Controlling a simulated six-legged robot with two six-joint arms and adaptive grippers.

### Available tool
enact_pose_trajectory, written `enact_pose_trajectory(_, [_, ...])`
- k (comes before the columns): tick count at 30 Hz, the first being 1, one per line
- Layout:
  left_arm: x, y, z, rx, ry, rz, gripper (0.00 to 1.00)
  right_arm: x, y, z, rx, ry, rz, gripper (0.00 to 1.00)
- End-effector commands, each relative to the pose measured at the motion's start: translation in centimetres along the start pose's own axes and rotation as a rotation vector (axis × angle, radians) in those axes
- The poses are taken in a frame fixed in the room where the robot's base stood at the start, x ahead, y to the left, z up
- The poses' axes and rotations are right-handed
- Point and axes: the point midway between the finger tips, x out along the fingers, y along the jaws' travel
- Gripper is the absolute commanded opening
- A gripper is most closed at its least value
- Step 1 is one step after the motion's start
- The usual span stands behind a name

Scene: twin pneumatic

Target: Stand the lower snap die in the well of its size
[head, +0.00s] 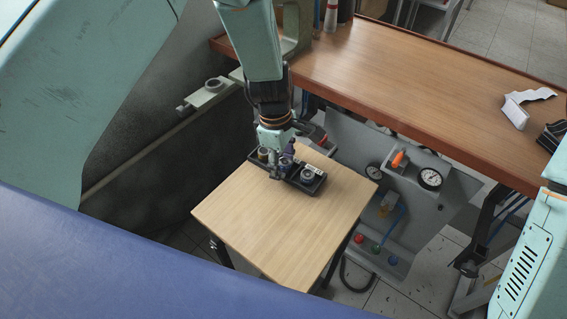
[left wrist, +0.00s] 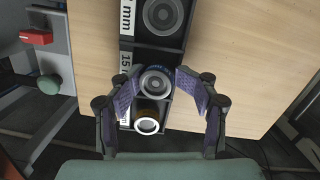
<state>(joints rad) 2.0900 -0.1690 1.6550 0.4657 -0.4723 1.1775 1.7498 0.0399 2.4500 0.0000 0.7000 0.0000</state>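A black tray (head: 286,184) with wells in a row lies on the small wooden table. In the left wrist view the tray (left wrist: 127,42) has white size labels, one reading 15 mm. My left gripper (head: 281,165) points down over the tray. Its fingers (left wrist: 158,88) close on both sides of a grey round snap die (left wrist: 156,83) at the middle well. I cannot tell whether it touches the well floor. Another grey die (left wrist: 163,14) sits in the well labelled in mm above it. A brass-dark piece with a pale ring (left wrist: 147,126) stands at the lower end. My right gripper is out of view.
The wooden tabletop (head: 270,235) is clear in front of the tray. A grey panel with gauges (head: 430,178) and coloured knobs stands close to its right. A brown workbench (head: 420,85) runs behind. A blue surface (head: 120,260) fills the lower left.

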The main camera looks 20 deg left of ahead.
Motion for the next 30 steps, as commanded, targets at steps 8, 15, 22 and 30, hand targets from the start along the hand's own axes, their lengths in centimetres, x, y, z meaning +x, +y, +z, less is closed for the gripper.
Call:
enact_pose_trajectory(8, [-5.3, 0.2, 0.1, 0.0, 0.0, 0.008, 0.52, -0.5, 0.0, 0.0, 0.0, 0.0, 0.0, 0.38])
enact_pose_trajectory(15, [-10.1, 0.2, 0.1, 0.0, 0.0, 0.007, 0.52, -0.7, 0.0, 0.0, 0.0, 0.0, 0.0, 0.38])
enact_pose_trajectory(22, [-12.5, 0.1, 0.1, 0.0, -0.001, 0.003, 0.52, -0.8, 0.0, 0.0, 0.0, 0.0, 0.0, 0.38])
enact_pose_trajectory(30, [-12.9, 0.1, 0.1, 0.0, 0.0, 0.002, 0.52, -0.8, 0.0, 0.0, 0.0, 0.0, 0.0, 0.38])
